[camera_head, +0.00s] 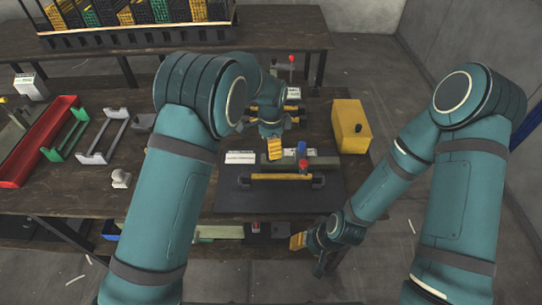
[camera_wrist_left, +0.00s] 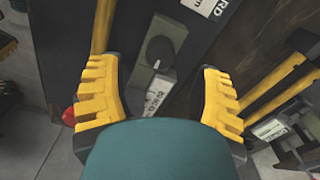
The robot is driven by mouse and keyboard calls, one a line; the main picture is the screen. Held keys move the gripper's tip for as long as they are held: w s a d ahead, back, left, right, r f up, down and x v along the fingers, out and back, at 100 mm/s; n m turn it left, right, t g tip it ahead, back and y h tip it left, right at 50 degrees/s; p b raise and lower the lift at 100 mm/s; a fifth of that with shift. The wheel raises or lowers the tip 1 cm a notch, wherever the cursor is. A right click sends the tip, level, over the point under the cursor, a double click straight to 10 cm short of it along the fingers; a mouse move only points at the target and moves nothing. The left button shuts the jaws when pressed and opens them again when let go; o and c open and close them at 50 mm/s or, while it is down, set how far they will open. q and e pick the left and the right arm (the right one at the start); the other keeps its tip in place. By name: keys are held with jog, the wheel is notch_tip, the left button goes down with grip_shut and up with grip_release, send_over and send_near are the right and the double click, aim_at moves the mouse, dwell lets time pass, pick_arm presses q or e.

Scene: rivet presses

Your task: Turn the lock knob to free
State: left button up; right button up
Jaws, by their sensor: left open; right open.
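The lock knob (camera_wrist_left: 159,52) shows in the left wrist view as a dark round knob with a pointer. It sits on a grey-green block (camera_wrist_left: 176,38) beside a white printed label (camera_wrist_left: 158,97). My left gripper (camera_wrist_left: 160,97) is open, its yellow fingers to either side of the picture with the knob between and beyond them. I cannot tell the exact gap to the knob. In the head view my left gripper (camera_head: 274,148) is over the press fixture (camera_head: 318,160), and I cannot make out the knob there. My right gripper (camera_head: 315,239) is open and empty by the table's front edge.
The fixture has a blue knob (camera_head: 302,147), a red knob (camera_head: 303,164) and a yellow bar (camera_head: 280,177), on a dark plate (camera_head: 240,203). A yellow box (camera_head: 350,122) stands to the right. A red tray (camera_head: 35,145) and green frame (camera_head: 65,137) lie left.

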pick_arm(q)
jog(key=shift+f+b, duration=0.3)
jog(key=shift+f, duration=2.05)
grip_shut()
